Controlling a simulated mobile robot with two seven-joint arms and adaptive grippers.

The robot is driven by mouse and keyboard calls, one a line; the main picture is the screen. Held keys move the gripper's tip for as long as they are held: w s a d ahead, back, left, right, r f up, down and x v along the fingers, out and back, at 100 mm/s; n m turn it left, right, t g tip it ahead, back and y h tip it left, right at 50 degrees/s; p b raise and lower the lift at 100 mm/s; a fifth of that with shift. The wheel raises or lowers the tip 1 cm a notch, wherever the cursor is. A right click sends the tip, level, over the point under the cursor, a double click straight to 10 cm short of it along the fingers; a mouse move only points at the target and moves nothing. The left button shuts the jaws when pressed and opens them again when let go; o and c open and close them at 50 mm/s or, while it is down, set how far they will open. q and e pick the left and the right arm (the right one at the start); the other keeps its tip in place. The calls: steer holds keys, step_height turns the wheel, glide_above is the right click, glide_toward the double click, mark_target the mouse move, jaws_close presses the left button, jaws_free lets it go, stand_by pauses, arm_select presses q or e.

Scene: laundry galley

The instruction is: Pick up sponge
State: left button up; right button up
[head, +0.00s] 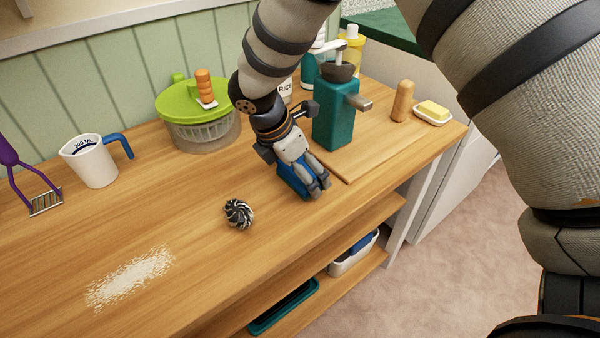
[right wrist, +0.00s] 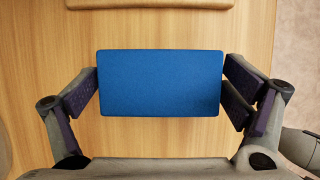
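A flat blue rectangular sponge (right wrist: 160,83) lies lengthwise between the fingers of my right gripper (right wrist: 160,95) in the right wrist view. The finger pads meet its two short ends with no clear gap, so the gripper looks shut on it. In the head view the right gripper (head: 308,188) points down at the wooden counter, just left of the cutting board. Part of the blue sponge (head: 291,180) shows beside its fingers. I cannot tell whether the sponge rests on the counter or is slightly raised. My left gripper is not in view.
A black-and-white swirled ball (head: 238,214) sits left of the gripper. A teal grinder (head: 335,115) stands close behind on the cutting board (head: 372,158). A green-lidded spinner (head: 200,125) and a measuring cup (head: 90,162) stand along the back. White powder (head: 130,278) lies front left.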

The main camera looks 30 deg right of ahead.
mark_target(304, 163)
steer(key=c, duration=0.4)
steer(key=shift+c, duration=0.2)
steer(key=shift+r, duration=0.25)
step_height(304, 163, up, 3)
steer(key=shift+r, duration=0.1)
steer(key=s+r, duration=0.1)
steer(key=s+r+p, duration=0.1)
steer(key=r, duration=0.1)
steer(key=s+r+p, duration=0.1)
steer(key=s+r, duration=0.1)
steer(key=shift+a+r, duration=0.25)
arm_select(q)
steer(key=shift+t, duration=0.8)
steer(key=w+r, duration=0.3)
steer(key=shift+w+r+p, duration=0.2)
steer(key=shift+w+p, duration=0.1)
steer(key=shift+p, duration=0.05)
arm_select(e)
steer(key=s+a+r, duration=0.1)
steer(key=s+r, duration=0.2)
steer(key=s, duration=0.7)
steer(key=shift+a+r, duration=0.15)
steer(key=shift+r, duration=0.25)
